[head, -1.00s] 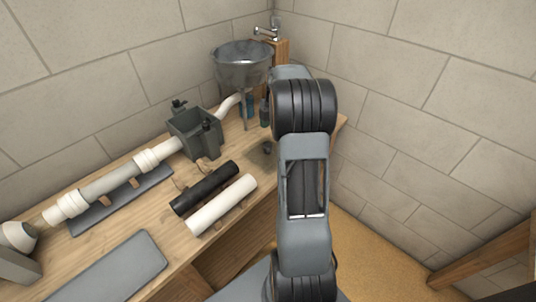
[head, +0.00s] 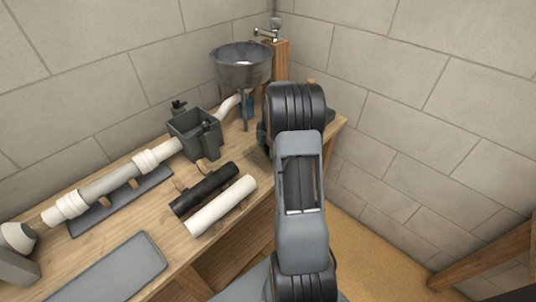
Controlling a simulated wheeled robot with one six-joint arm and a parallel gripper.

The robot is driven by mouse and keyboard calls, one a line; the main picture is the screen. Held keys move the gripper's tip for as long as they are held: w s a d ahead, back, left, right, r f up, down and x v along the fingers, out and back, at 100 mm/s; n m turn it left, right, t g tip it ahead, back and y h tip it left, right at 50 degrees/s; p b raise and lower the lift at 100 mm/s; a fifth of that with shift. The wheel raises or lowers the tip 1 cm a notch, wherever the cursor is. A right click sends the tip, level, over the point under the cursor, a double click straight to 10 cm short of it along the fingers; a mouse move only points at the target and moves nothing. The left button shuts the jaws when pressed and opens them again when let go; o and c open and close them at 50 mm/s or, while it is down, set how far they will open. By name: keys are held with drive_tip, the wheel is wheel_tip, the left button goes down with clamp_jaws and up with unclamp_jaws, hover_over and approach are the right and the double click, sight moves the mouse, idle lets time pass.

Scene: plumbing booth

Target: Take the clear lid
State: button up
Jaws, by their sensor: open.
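I cannot make out a clear lid in the head view. A grey open-topped box (head: 196,133) with dark clamps stands on the wooden bench, joined to the white pipe run. My gripper is hidden behind my own arm, which reaches up over the right end of the bench. The bench surface behind the arm is also hidden.
A metal basin (head: 241,66) stands in the corner beside a tap (head: 267,32). A black tube (head: 204,188) and a white tube (head: 221,205) lie on the bench (head: 168,240). A grey mat (head: 112,273) lies at lower left. Block walls close in behind and right.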

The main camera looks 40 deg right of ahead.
drive_tip(key=shift+c, duration=0.3)
drive_tip(key=c, duration=1)
drive_tip(key=shift+r, duration=0.1)
